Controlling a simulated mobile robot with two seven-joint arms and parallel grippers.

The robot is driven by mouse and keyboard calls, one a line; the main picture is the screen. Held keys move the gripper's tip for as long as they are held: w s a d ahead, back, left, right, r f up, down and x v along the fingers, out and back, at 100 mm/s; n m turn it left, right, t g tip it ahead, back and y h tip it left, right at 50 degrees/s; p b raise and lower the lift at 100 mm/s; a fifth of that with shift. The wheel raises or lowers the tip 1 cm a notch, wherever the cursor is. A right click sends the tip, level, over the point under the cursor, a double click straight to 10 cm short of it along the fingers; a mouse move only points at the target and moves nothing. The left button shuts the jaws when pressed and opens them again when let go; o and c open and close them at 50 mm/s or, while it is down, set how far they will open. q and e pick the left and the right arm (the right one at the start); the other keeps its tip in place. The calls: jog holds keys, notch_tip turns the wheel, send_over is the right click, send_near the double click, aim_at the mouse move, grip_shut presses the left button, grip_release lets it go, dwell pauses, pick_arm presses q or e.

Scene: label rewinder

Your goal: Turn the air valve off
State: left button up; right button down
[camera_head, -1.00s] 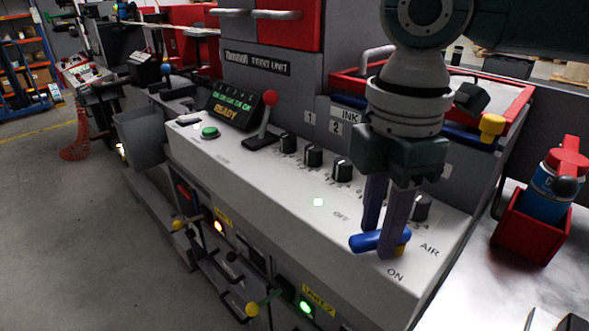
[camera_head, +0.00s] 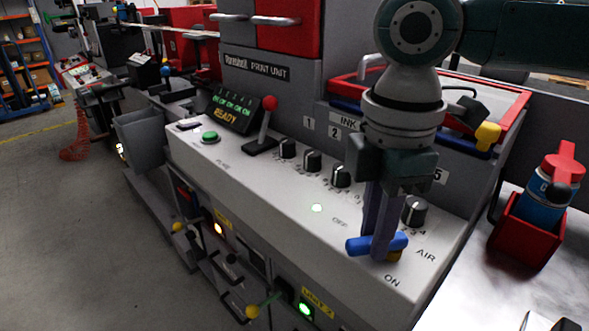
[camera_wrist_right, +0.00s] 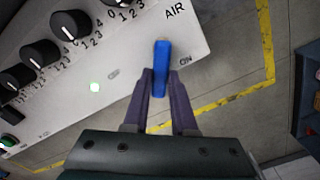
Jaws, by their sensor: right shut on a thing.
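The air valve's blue handle (camera_head: 357,246) sits at the right end of the white control panel (camera_head: 245,181), with a yellow part under it. It lies roughly crosswise, between the OFF label (camera_head: 340,222) and the ON label (camera_head: 392,281). My right gripper (camera_head: 382,250) reaches down from above, its two purple fingers closed on the handle. In the right wrist view the blue handle (camera_wrist_right: 160,62) stands between the fingertips, with the ON label (camera_wrist_right: 186,61) just right of it. My left gripper is not in view.
Several black knobs (camera_head: 312,160) line the panel behind the valve, one (camera_head: 414,210) close beside my fingers. A red-knobbed lever (camera_head: 266,120) and green button (camera_head: 209,137) are farther left. A red holder with a blue bottle (camera_head: 541,203) stands at right. The grey floor at left is open.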

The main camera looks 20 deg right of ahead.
jog(key=m+p, duration=0.3)
jog(key=shift+w+d+r+p, duration=0.1)
jog(key=shift+w+r+p, duration=0.2)
jog(key=shift+w+p, duration=0.1)
jog(key=shift+w+d+m+p, duration=0.15)
jog(key=shift+m+p, duration=0.65)
jog(key=shift+m, duration=0.2)
jog(key=m, duration=0.1)
jog(key=m+p, duration=0.2)
jog(key=shift+w+d+f, duration=0.1)
jog(key=shift+w+d, duration=0.15)
jog(key=shift+w, duration=0.05)
jog(key=shift+w+d+f+m+p, duration=0.15)
jog(key=shift+m+p, duration=0.2)
jog(key=shift+m, duration=0.35)
jog(key=shift+w+d+r+m+p, duration=0.15)
jog(key=shift+m+p, duration=0.2)
jog(key=shift+m, duration=0.35)
jog(key=shift+s+f, duration=0.1)
jog(key=shift+f, duration=0.05)
jog(key=c, duration=0.7)
grip_release()
jog(key=shift+d, duration=0.1)
